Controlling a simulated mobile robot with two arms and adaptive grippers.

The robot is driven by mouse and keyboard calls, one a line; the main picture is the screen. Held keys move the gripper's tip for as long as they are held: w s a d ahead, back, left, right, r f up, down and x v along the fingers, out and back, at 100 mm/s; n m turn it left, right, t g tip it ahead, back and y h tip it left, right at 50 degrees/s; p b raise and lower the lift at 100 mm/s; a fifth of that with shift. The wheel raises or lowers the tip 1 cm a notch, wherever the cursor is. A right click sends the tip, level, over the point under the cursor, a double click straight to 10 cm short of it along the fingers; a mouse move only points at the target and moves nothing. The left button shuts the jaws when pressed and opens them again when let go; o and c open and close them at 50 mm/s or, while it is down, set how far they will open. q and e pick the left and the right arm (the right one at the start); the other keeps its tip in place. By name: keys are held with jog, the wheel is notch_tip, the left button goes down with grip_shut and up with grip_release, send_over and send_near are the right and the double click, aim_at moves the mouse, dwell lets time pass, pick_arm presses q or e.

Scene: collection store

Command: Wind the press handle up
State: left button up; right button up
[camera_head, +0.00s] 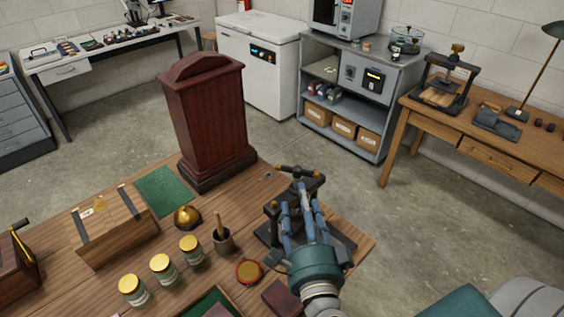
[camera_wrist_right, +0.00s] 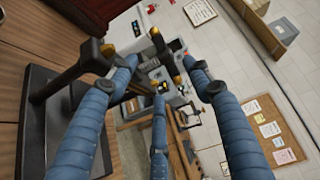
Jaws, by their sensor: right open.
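A black press (camera_head: 333,238) stands at the right end of the near wooden table. Its dark handle bar (camera_head: 298,171) with brass ends lies across its top. My right gripper (camera_head: 301,196) is over the press, its blue fingers spread and empty, with the tips just short of the bar. The fingers hide much of the press frame. I cannot tell whether any finger touches the handle. My left gripper is not in view.
A tall red-brown wooden case (camera_head: 203,115) stands behind the press to the left. A mortar with pestle (camera_head: 223,243), a brass bell (camera_head: 187,217) and several jars (camera_head: 162,268) stand left of the press. Another press (camera_head: 440,92) is on the far right desk (camera_head: 410,108).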

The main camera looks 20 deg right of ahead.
aim_at(297, 176)
jog(key=x, duration=0.1)
jog(key=p+x, duration=0.1)
jog(key=x, duration=0.1)
jog(key=r+p+x, duration=0.1)
jog(key=x, duration=0.1)
jog(key=shift+s+d, duration=0.15)
jog(key=shift+d, duration=0.15)
jog(key=x, duration=0.2)
jog(key=p+x, duration=0.1)
jog(key=x, duration=0.1)
jog(key=shift+a+f, duration=0.15)
jog(key=shift+f, duration=0.2)
jog(key=shift+w+d, duration=0.25)
jog(key=shift+w, duration=0.3)
jog(key=shift+f, duration=0.1)
jog(key=c, duration=1.3)
jog(key=shift+o, duration=0.2)
